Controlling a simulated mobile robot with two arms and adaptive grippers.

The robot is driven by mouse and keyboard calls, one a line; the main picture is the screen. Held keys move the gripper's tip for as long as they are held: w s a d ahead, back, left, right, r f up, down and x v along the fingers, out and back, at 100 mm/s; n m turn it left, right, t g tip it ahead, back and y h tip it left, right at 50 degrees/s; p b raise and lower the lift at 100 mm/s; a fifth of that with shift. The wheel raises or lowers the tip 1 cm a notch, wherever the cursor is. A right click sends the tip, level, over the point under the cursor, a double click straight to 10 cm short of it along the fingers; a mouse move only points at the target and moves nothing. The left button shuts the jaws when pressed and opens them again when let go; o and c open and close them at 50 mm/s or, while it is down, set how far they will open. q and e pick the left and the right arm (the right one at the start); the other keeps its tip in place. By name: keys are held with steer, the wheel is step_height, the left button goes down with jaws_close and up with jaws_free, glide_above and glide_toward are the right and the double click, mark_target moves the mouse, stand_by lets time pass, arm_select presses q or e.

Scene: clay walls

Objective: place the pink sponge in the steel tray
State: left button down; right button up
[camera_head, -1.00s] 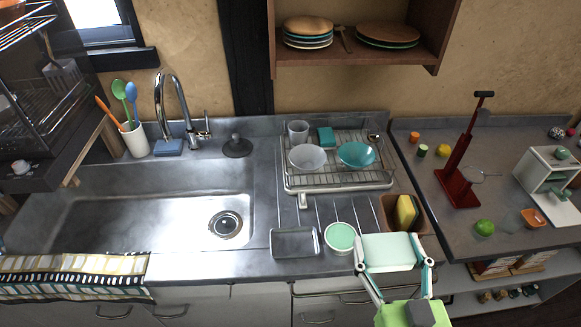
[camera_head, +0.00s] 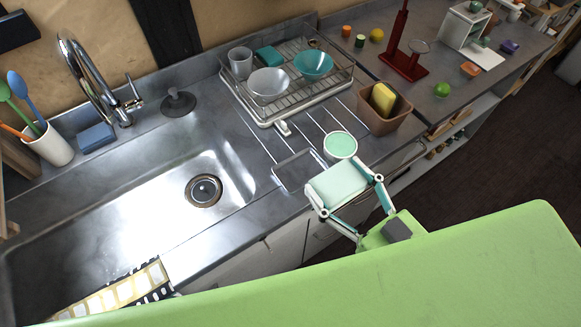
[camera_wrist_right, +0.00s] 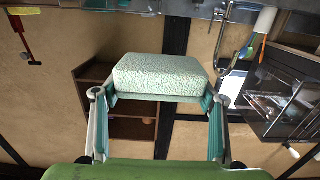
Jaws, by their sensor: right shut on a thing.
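No pink sponge shows. My right gripper (camera_head: 346,190) is shut on a pale mint sponge-like block (camera_head: 336,183), one finger at each end. The block fills the space between the fingers in the right wrist view (camera_wrist_right: 160,76). The shallow steel tray (camera_head: 288,172) lies on the counter by the sink's right side. The block shows just right of and in front of the tray, covering its near right corner; it appears raised above the counter. The tray's visible part looks empty. My left gripper is not in view.
A mint-topped round container (camera_head: 340,146) stands close behind the block. A brown caddy (camera_head: 385,115) holds a yellow sponge. The dish rack (camera_head: 290,105) with bowls stands behind the tray. The sink (camera_head: 130,225) opens to the left.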

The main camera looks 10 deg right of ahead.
steer(key=w+f, duration=0.2)
steer(key=w, duration=0.2)
steer(key=p, duration=0.1)
glide_above(301, 172)
steer(key=f, duration=0.6)
steer(key=shift+s+d+f, duration=0.1)
steer(key=shift+s+f, duration=0.25)
steer(key=shift+s, duration=0.05)
steer(key=shift+w+f, duration=0.35)
steer(key=shift+f, duration=0.15)
step_height(301, 172, down, 3)
steer(key=shift+w+f, duration=0.1)
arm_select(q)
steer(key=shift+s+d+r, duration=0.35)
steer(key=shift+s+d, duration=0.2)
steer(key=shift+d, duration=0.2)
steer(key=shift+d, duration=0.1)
arm_select(e)
steer(key=shift+f, duration=0.1)
steer(key=o, duration=0.7)
